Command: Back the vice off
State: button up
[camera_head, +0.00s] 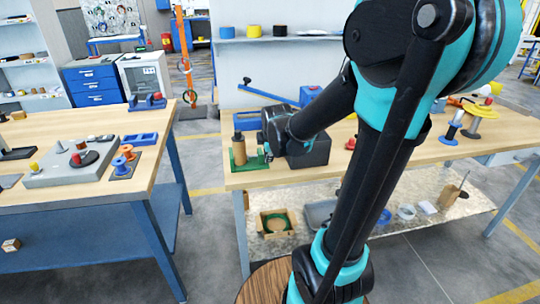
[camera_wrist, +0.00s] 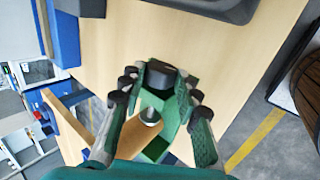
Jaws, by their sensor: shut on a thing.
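The green vice (camera_head: 252,165) sits at the near left edge of the right workbench, with a brown cylinder (camera_head: 238,148) standing at it. In the wrist view the green vice body (camera_wrist: 155,148) lies below my gripper (camera_wrist: 162,80). A dark round knob (camera_wrist: 160,75) sits between the fingertips, and my gripper is shut on it. A small grey cone-shaped tip (camera_wrist: 150,116) shows between the fingers, nearer the palm. In the head view my gripper (camera_head: 266,146) is beside the vice on its right, and the knob cannot be made out there.
A dark grey block (camera_head: 302,150) stands close to the right of my gripper. A blue tray (camera_head: 247,121) lies behind the vice, and a blue bar tool (camera_head: 268,94) lies farther back. The left workbench (camera_head: 150,165) stands across a floor gap. Bare wood lies in front of the block.

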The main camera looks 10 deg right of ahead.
jog(key=shift+a, duration=0.1)
jog(key=o, duration=0.7)
jog(key=g, duration=0.2)
jog(key=shift+w+r+g, duration=0.15)
jog(key=shift+w+g, duration=0.25)
jog(key=shift+g, duration=0.4)
